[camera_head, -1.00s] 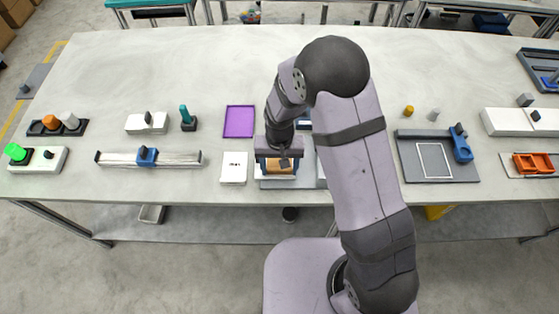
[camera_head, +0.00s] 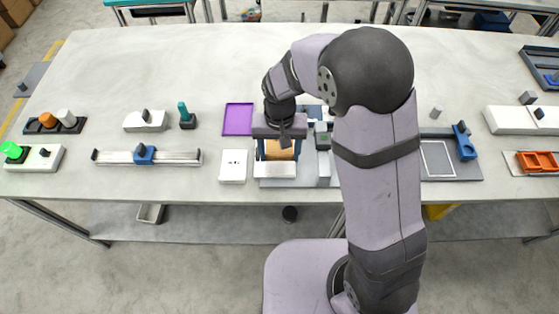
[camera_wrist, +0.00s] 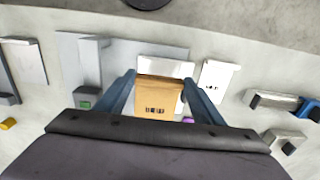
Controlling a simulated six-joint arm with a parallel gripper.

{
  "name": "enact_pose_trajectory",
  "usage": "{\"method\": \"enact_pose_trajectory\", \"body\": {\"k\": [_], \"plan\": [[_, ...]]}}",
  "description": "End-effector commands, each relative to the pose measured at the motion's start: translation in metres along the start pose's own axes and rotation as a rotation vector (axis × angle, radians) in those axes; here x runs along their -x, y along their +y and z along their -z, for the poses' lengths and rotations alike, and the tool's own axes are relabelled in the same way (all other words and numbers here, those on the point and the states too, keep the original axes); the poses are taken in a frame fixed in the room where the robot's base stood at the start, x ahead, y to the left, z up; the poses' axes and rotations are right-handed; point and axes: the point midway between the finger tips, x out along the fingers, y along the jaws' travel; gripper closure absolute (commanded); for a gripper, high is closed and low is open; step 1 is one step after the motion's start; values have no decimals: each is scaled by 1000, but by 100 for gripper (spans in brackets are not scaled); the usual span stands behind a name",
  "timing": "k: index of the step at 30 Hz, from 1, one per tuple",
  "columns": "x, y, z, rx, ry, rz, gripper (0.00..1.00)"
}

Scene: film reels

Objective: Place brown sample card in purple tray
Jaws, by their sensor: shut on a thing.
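The brown sample card (camera_wrist: 157,97) is between the two blue fingers of my gripper (camera_wrist: 160,90) in the wrist view, with dark marks on its face. My gripper is shut on it. In the head view the card (camera_head: 279,150) shows below my gripper (camera_head: 279,148), over a grey fixture with a white plate. I cannot tell the gap beneath the card. The purple tray (camera_head: 238,119) lies flat on the table, behind and left of my gripper, and looks empty. In the wrist view only a small purple patch (camera_wrist: 188,120) of it shows.
A white card stack (camera_head: 233,166) lies left of the grey fixture (camera_head: 275,183), in front of the tray. A teal-handled tool (camera_head: 186,115) stands left of the tray. A rail with a blue slider (camera_head: 145,155) lies at left. The table behind the tray is clear.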

Motion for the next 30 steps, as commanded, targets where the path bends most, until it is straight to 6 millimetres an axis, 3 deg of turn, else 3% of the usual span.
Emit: {"method": "enact_pose_trajectory", "body": {"k": [7, 17, 23, 30], "plan": [[25, 0, 0, 0, 2, 1, 64], [30, -4, 7, 0, 0, 0, 64], [30, -20, 34, 0, 1, 1, 64], [30, -51, 80, 1, 1, 0, 64]]}}
